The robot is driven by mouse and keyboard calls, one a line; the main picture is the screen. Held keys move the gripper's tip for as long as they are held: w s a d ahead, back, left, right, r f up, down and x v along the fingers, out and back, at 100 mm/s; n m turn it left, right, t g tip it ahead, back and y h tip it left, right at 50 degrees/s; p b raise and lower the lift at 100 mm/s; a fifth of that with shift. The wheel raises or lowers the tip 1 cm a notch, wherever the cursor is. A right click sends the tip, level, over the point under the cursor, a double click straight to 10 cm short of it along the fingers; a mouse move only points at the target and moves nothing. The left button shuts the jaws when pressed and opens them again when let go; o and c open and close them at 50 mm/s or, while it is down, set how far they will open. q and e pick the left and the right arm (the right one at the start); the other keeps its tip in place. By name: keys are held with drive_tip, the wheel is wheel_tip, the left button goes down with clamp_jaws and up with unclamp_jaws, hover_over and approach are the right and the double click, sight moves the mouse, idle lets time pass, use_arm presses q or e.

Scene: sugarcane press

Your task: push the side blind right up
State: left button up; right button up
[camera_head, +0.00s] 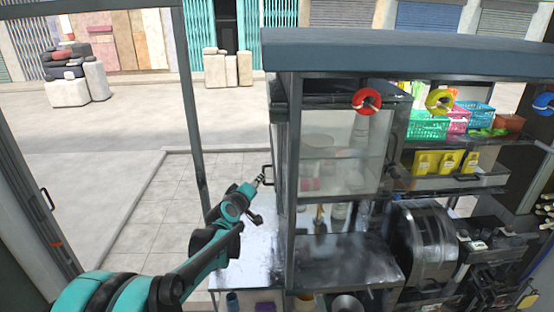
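The press stall has a narrow dark side panel (281,150), seen almost edge-on, that appears to be the side blind. A small black handle (267,170) sticks out from its left side. How far the blind is lowered cannot be told from this angle. My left arm comes in from the lower left. Its gripper (261,181) is at the handle, just below and left of it. The fingertips are small and overlap the handle's lower part, so contact or grip cannot be made out. My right gripper is not in view.
A metal side shelf (245,250) lies below my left gripper. A dark post (195,110) stands left of the stall. The glass cabinet (340,155) and press machine (424,245) are to the right. Open pavement (150,215) lies left of the stall.

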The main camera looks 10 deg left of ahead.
sight(264, 173)
use_arm(q)
drive_tip(key=x, duration=0.3)
drive_tip(key=p+x, duration=0.1)
drive_tip(key=x, duration=0.3)
drive_tip(key=shift+w+d+r, duration=0.1)
drive_tip(key=shift+w+r, duration=0.1)
drive_tip(key=shift+w, duration=0.05)
drive_tip(key=shift+s+r, duration=0.1)
clamp_jaws()
